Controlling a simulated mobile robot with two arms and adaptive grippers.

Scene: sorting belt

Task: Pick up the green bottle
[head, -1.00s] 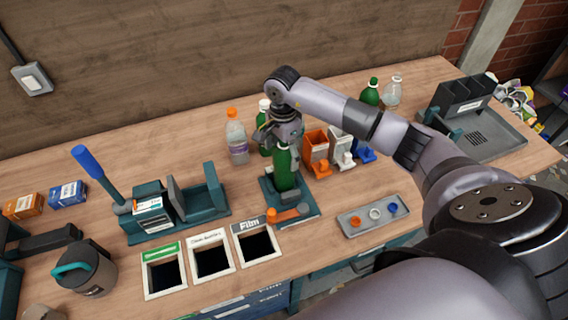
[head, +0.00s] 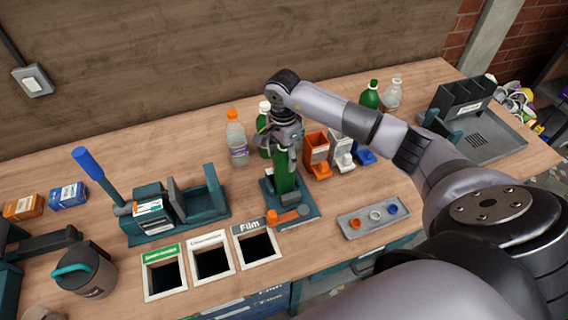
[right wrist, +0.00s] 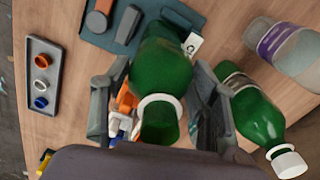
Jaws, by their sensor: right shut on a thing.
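A green bottle (head: 285,182) stands upright on the teal fixture (head: 311,213) in the middle of the bench. My right gripper (head: 284,156) is above and around its upper part, shut on it. In the right wrist view the bottle (right wrist: 162,68) is between the two fingers, its open, uncapped neck toward the camera. A second green bottle (head: 264,150) with a white cap stands just behind, partly hidden by the gripper; it also shows in the right wrist view (right wrist: 256,112). A third green bottle (head: 369,98) stands at the back right. My left gripper is not in view.
A clear bottle (head: 237,142) with an orange cap stands left of the gripper. Orange (head: 317,150), white and blue holders stand to its right. Labelled bins (head: 211,275) line the front edge. A grey tray (head: 371,226) holds small caps. Bench between tray and holders is clear.

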